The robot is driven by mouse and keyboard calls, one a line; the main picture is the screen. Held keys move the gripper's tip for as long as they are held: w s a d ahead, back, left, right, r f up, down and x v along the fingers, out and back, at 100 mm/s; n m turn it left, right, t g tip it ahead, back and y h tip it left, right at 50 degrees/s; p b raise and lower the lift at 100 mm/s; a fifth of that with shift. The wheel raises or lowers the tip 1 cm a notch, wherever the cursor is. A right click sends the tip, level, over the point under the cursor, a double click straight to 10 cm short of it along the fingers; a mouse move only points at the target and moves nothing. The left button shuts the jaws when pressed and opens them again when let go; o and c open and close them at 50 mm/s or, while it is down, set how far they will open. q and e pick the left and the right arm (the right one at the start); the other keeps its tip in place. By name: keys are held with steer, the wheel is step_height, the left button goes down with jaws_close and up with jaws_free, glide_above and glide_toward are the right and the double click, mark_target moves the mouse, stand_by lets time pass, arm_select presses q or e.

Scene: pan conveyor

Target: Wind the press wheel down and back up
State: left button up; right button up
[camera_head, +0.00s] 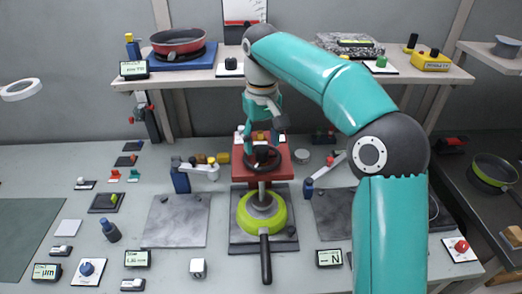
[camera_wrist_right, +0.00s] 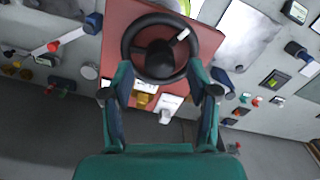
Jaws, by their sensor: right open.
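The press wheel (camera_head: 263,161) is a black handwheel on the red press (camera_head: 281,172) at the centre of the bench in the head view. In the right wrist view the wheel (camera_wrist_right: 159,58) shows its round rim, dark hub and a small pale mark on the rim at upper right. My right gripper (camera_head: 264,128) is above the wheel. In the right wrist view its two fingers (camera_wrist_right: 161,82) are spread apart, one to each side of the wheel's lower part, with nothing clamped. Whether they touch the rim cannot be told. My left gripper is out of view.
A green pan (camera_head: 262,213) sits on a dark plate in front of the press. Small swing arms (camera_head: 198,170) stand to either side. A shelf (camera_head: 205,78) behind bears a red pan (camera_head: 178,43). Displays and switches line the bench front.

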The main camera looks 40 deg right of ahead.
steer(key=shift+f, duration=0.8)
steer(key=shift+c, duration=0.3)
steer(key=c, duration=1.1)
steer(key=shift+a, duration=0.1)
jaws_close()
steer(key=shift+w, duration=0.1)
steer(key=shift+r, duration=0.1)
